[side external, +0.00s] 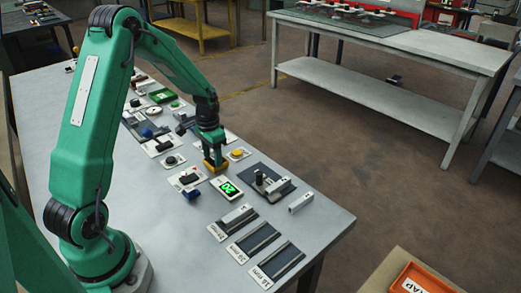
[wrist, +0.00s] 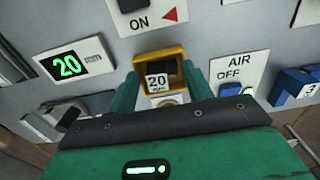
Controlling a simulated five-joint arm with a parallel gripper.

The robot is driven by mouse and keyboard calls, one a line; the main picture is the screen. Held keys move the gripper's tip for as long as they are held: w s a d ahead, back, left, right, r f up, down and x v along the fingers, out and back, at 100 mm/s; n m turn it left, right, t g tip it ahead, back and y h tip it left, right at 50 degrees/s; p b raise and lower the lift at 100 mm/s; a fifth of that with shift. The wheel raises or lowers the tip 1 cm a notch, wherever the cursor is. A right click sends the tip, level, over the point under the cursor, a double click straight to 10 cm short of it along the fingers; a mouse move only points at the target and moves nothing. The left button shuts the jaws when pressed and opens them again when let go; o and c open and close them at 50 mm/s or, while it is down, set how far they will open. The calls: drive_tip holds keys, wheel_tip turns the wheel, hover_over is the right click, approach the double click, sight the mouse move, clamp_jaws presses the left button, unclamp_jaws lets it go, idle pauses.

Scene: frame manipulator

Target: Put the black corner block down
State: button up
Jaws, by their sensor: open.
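My gripper (side external: 212,150) points down over the table, with its jaws open. In the wrist view, my gripper's green fingers (wrist: 163,92) stand on either side of a yellow holder (wrist: 142,68). Inside the holder is a dark block (wrist: 165,67) with a white label reading 20 mm on its near side. I cannot tell whether this is the black corner block, or whether the fingers touch anything. The yellow holder also shows below the jaws in the side view (side external: 215,168).
A display (side external: 228,188) showing 20 stands beside the holder. Labelled slots with dark strips (side external: 260,238) lie near the front edge. A dark plate (side external: 285,190) bears a dark upright post. The AIR OFF panel (wrist: 237,75) is close by on the right in the wrist view.

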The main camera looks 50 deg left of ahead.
sight(213, 158)
wheel_tip(213, 158, up, 13)
idle(0.6)
drive_tip(key=shift+d, duration=0.1)
idle(0.4)
drive_tip(key=s+d+r+t, duration=0.3)
drive_tip(key=s+d+r, duration=0.4)
drive_tip(key=d+r, duration=0.3)
drive_tip(key=s+d+t, duration=0.2)
drive_tip(key=s+d, duration=0.6)
drive_tip(key=s, duration=0.2)
drive_tip(key=shift+s+d+f, duration=0.25)
drive_tip(key=shift+s+d, duration=0.1)
drive_tip(key=shift+d, duration=0.05)
